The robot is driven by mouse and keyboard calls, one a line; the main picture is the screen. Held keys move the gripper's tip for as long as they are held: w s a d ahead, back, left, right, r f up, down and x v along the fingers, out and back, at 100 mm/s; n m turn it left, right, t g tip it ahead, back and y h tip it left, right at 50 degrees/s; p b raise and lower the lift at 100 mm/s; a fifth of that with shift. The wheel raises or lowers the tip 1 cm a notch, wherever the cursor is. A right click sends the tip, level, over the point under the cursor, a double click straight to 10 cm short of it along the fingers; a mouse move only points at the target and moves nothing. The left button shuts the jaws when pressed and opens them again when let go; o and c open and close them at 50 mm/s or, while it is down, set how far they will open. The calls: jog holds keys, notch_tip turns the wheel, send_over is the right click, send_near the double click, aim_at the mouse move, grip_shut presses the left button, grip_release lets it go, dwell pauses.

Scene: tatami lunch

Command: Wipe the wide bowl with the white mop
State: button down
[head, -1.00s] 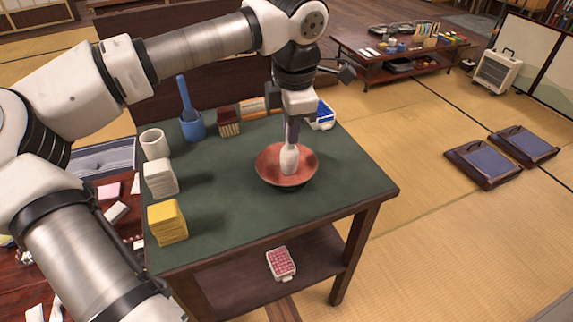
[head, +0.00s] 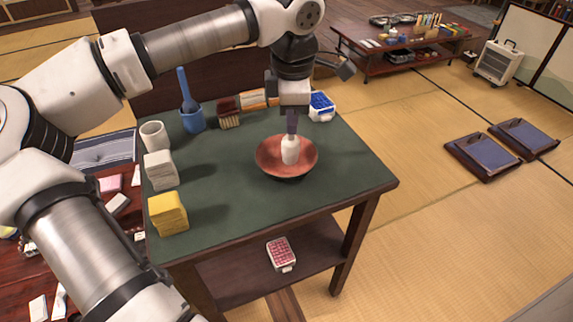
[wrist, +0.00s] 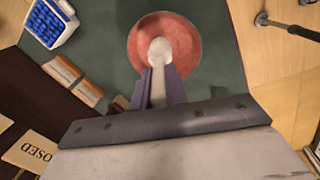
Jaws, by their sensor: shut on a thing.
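The wide bowl (head: 270,168) is reddish and sits on the green top of the small table. It also shows in the wrist view (wrist: 184,66). My gripper (head: 292,132) is above the bowl, pointing down, shut on the white mop (head: 290,152). In the wrist view the fingers (wrist: 158,88) close around the mop's pale handle, and its white head (wrist: 160,50) lies over the bowl. The mop head appears within the bowl's outline; I cannot tell whether it touches the inner surface.
On the green table (head: 240,215) stand a yellow stack (head: 168,214), a white stack (head: 160,170), a white cup (head: 154,135), a blue container (head: 191,119), a brush (head: 229,112) and a white-and-blue box (head: 321,107). The table's front right is clear.

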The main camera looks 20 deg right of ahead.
jog(key=n+b, duration=0.1)
jog(key=n, duration=0.2)
jog(key=n+b, duration=0.1)
jog(key=n, duration=0.2)
jog(key=shift+a+f+y, duration=0.15)
jog(key=shift+a+y, duration=0.05)
jog(key=shift+y, duration=0.2)
jog(key=n, duration=0.5)
jog(key=shift+a+b, duration=0.15)
jog(key=shift+b, duration=0.25)
jog(key=m, duration=0.1)
jog(key=m+p, duration=0.1)
jog(key=shift+s+r+m, duration=0.1)
jog(key=shift+r+m, duration=0.15)
jog(key=shift+m, duration=0.15)
jog(key=m+p, duration=0.2)
jog(key=m, duration=0.2)
jog(key=shift+s, duration=0.1)
jog(key=m, duration=0.2)
jog(key=m+p, duration=0.1)
jog(key=m, duration=0.1)
jog(key=m+h, duration=0.1)
jog(key=m, duration=0.2)
jog(key=shift+s+d+f, duration=0.1)
jog(key=shift+s+d, duration=0.05)
jog(key=shift+d, duration=0.1)
